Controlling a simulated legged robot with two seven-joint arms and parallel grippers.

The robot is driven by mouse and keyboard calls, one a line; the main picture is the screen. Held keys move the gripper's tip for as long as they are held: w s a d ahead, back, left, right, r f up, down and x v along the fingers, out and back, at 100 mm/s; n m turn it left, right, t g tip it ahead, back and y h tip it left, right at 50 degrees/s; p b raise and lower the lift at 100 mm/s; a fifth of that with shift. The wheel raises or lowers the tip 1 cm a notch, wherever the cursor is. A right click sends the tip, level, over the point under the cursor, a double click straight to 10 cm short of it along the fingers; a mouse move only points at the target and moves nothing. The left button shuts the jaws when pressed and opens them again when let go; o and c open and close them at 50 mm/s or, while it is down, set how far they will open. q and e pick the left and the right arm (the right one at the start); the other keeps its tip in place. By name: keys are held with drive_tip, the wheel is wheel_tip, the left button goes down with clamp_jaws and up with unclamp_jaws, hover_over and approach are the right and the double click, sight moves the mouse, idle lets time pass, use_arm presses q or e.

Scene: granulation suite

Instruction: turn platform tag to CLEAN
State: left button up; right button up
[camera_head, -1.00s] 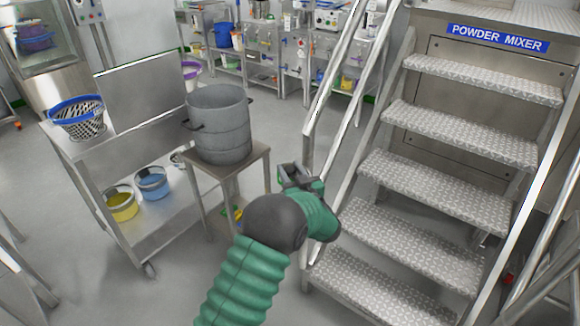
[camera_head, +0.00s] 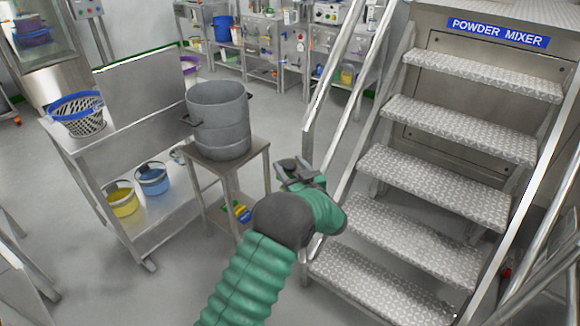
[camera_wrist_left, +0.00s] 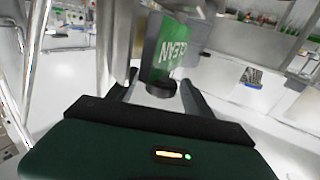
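A green tag with white letters (camera_wrist_left: 172,55) shows in the left wrist view. Its word looks like CLEAN and is turned upside down. It sits on a grey holder with a dark round lower end (camera_wrist_left: 161,89). My left gripper (camera_head: 300,176) is beside the handrail at the foot of the steps. In the wrist view its two fingers (camera_wrist_left: 160,82) stand apart, one on each side of the holder's lower end. I cannot tell whether they touch it. In the head view I cannot make out the tag. My right gripper is not in view.
Metal steps (camera_head: 435,178) with rails (camera_head: 335,75) rise at right, under a blue POWDER MIXER sign (camera_head: 497,32). A grey pot (camera_head: 219,120) stands on a small table (camera_head: 238,163) left of my gripper. A steel cart (camera_head: 150,226) holds a basket (camera_head: 76,113) and buckets. Open floor lies behind.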

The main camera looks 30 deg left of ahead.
use_arm(q)
drive_tip(key=p+v, duration=0.2)
drive_tip(key=v, duration=1.5)
